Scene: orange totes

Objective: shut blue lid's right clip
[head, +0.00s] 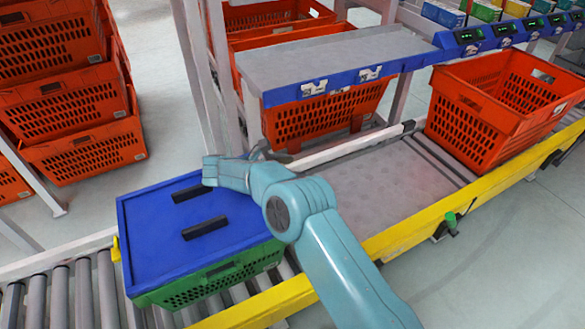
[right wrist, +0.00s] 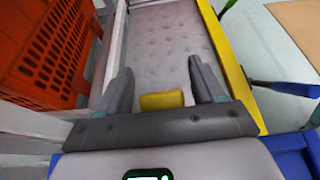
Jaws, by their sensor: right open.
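The blue lid (head: 160,235) lies on a green tote (head: 215,283) on the conveyor and carries two black handles. A yellow clip (head: 116,248) shows at its left edge. The right clip is hidden behind my right arm in the head view. In the right wrist view, the yellow clip (right wrist: 162,101) shows between the two fingers of my right gripper (right wrist: 164,82). The fingers are spread, with a gap on each side of the clip. In the head view my right gripper (head: 272,153) is partly hidden behind its own arm, over the lid's right end. My left gripper is out of view.
A grey conveyor bed (head: 380,190) lies right of the tote, bordered by a yellow rail (head: 420,228). An orange tote (head: 475,130) stands farther along. A grey shelf (head: 335,62) with a blue front edge overhangs behind. Orange totes (head: 75,100) are stacked at the left.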

